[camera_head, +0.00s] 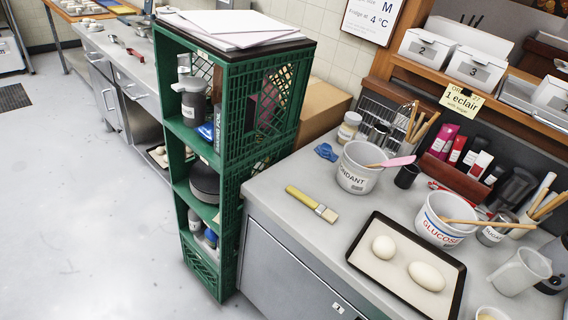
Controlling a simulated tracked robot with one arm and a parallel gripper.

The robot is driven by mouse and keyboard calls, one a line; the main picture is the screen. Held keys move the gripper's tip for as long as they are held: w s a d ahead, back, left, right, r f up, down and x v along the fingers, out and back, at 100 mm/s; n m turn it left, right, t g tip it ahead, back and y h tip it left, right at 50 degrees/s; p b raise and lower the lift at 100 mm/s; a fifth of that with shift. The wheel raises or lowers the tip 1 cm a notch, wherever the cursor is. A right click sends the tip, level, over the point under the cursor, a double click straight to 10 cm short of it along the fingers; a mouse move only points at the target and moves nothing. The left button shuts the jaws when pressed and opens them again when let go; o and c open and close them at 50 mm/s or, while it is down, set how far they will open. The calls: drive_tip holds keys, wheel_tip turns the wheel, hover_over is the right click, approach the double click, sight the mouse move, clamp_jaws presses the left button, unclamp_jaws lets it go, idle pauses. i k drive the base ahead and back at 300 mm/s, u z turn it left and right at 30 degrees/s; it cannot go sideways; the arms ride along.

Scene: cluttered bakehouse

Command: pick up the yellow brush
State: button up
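The yellow brush (312,204) lies flat on the grey counter (290,233), near its front left part. Its yellow handle points up and left, and its pale bristles point down and right. Nothing covers it. My gripper does not show in this view, so its state is not visible.
A tray with two pale dough pieces (405,306) lies right of the brush. The white FONDANT tub (357,174) and a blue crumpled item (326,152) stand behind it. A GLUCOSE tub (440,222) is farther right. A green crate shelf (231,150) rises at the counter's left end.

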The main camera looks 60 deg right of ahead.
sight(325, 212)
drive_tip(key=z, duration=0.4)
drive_tip(key=i, duration=1.05)
drive_tip(key=z, duration=0.7)
drive_tip(key=k, duration=0.8)
drive_tip(key=z, duration=0.2)
drive_tip(key=i, duration=0.85)
drive_tip(key=u, duration=0.1)
